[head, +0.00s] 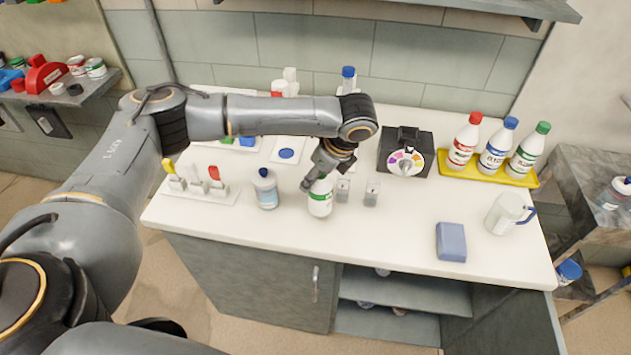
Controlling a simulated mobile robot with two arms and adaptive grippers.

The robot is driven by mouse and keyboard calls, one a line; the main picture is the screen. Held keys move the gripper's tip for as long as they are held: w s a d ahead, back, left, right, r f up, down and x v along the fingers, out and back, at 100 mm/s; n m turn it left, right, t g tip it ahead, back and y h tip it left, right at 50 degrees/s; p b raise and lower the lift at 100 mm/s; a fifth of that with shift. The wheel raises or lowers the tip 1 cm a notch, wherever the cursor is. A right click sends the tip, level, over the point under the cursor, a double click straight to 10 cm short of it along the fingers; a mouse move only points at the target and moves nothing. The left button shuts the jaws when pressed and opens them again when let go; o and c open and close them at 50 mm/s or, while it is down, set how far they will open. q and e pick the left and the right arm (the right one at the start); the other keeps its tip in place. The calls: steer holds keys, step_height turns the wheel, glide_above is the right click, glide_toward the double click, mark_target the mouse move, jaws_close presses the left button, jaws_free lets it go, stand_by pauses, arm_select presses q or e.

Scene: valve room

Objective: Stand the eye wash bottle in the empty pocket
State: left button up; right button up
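A white bottle with a green band (320,198) stands upright at the counter's front middle. My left gripper (322,180) is directly over its top, with one finger at the left of the neck. The bottle's cap is hidden, and I cannot tell whether the fingers grip it. A pale blue bottle with a dark cap (267,190) stands to its left. No label is readable, so I cannot tell which is the eye wash bottle. A yellow tray (488,173) at right holds three bottles with red, blue and green caps. No empty pocket is clearly visible. My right gripper is not in view.
A blue-grey block (451,242) and a mug (506,214) are at right. The front middle-right counter is clear.

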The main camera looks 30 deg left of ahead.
mark_target(315, 186)
arm_select(q)
steer(key=shift+w+a+f+p, duration=0.1)
steer(key=shift+f+p, duration=0.1)
steer(key=shift+f, duration=0.7)
steer(key=shift+w+a+f+p, duration=0.1)
steer(key=shift+f+p, duration=0.05)
steer(key=shift+f, duration=0.75)
steer(key=shift+d+f, duration=0.1)
steer(key=o, duration=1.4)
